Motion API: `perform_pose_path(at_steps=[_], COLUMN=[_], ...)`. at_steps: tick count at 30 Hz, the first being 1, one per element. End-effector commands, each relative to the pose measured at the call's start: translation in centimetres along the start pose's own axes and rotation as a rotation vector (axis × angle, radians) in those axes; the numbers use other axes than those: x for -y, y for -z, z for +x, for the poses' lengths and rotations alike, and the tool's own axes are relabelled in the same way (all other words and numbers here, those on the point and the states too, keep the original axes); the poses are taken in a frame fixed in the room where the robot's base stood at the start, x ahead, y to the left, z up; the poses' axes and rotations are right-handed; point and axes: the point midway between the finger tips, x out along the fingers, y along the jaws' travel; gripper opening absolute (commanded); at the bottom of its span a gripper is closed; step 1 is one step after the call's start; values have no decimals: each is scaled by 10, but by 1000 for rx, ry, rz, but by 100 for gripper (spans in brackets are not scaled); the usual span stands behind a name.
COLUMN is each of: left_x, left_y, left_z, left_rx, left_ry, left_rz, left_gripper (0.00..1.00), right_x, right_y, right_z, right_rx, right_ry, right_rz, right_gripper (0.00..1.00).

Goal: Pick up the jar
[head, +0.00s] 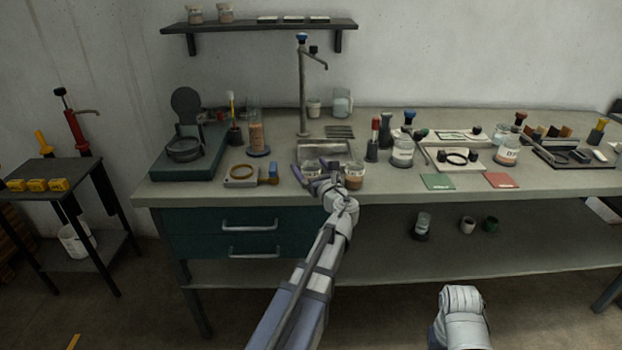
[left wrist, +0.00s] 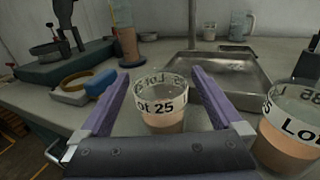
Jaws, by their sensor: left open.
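A clear glass jar (left wrist: 163,103) with brownish contents and a "Lot 25" label stands upright on the bench. My left gripper (left wrist: 160,76) is open, with one purple finger on each side of this jar; I cannot tell whether either finger touches it. In the head view the jar (head: 312,169) is partly hidden by the left gripper (head: 311,178) at the bench's front edge. A second, similar jar (left wrist: 291,133) stands just right of the right finger, and also shows in the head view (head: 354,176). My right gripper is not in view.
A tan ring with a blue block (head: 241,174) is to the left. A tap (head: 302,90) stands behind.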

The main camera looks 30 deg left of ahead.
Motion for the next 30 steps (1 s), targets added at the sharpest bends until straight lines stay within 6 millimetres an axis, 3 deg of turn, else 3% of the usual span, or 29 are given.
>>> perform_pose_path(at_steps=[3,11,30], left_x=[1,0,0], left_y=[0,0,0], left_z=[18,20,20], left_rx=[0,0,0], left_ry=[-1,0,0], left_rz=[0,0,0], left_gripper=[100,99,27], right_x=[0,0,0], right_y=[0,0,0], right_z=[0,0,0], right_rx=[0,0,0], right_ry=[0,0,0], right_rz=[0,0,0], right_gripper=[50,50,50])
